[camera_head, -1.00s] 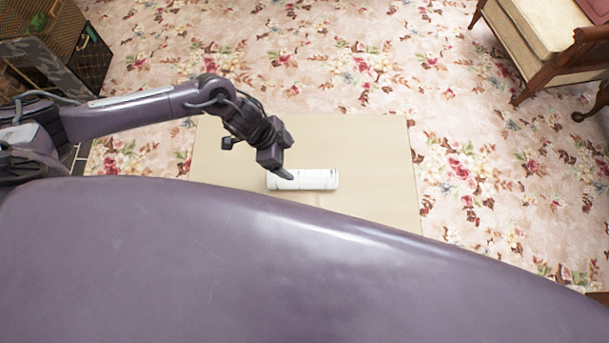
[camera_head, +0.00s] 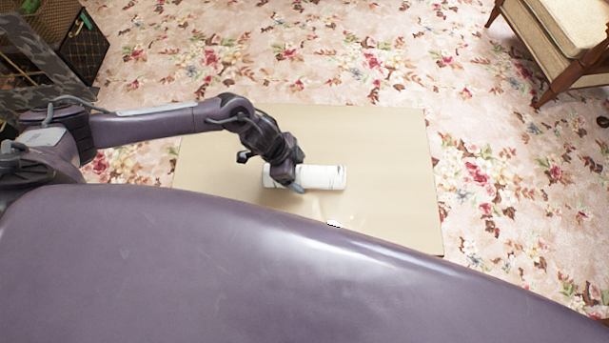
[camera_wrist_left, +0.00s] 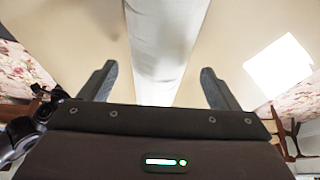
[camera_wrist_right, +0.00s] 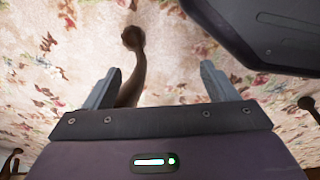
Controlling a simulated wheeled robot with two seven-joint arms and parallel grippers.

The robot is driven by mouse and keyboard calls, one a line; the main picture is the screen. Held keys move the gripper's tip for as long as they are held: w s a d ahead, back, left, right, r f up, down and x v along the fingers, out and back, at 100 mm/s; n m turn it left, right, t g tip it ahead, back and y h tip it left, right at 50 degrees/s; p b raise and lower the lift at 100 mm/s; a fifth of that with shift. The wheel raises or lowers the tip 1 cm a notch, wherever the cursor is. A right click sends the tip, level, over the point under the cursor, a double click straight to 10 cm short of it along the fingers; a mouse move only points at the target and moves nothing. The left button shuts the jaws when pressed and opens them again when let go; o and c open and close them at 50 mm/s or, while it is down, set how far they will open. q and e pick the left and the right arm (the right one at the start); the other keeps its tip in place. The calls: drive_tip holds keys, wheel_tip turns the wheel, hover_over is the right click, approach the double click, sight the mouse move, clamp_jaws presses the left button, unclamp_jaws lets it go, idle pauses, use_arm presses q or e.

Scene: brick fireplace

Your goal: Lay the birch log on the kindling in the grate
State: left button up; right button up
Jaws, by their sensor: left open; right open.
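The birch log (camera_head: 323,177) is a white cylinder with dark marks, lying sideways on a beige board (camera_head: 385,145) in the head view. My left gripper (camera_head: 296,186) is over the log's left part. In the left wrist view, the log (camera_wrist_left: 166,45) runs between the spread fingers of my left gripper (camera_wrist_left: 160,88), which is open. I cannot tell whether the fingers touch it. My right gripper (camera_wrist_right: 159,88) is open and empty in the right wrist view, with flowered carpet beyond it. The grate and kindling are not in view.
Flowered carpet (camera_head: 300,60) surrounds the board. A wooden chair with a pale seat (camera_head: 560,40) stands at the top right. A dark mesh-sided thing (camera_head: 82,45) stands at the top left. A curved brown wooden piece (camera_wrist_right: 134,60) shows past my right gripper.

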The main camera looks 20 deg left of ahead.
sight(299, 171)
use_arm(q)
drive_tip(key=x, duration=0.3)
drive_tip(key=shift+f, duration=0.3)
drive_tip(key=c, duration=1.2)
drive_tip(key=shift+r, duration=0.1)
drive_tip(key=shift+c, duration=0.6)
drive_tip(key=shift+r, duration=0.1)
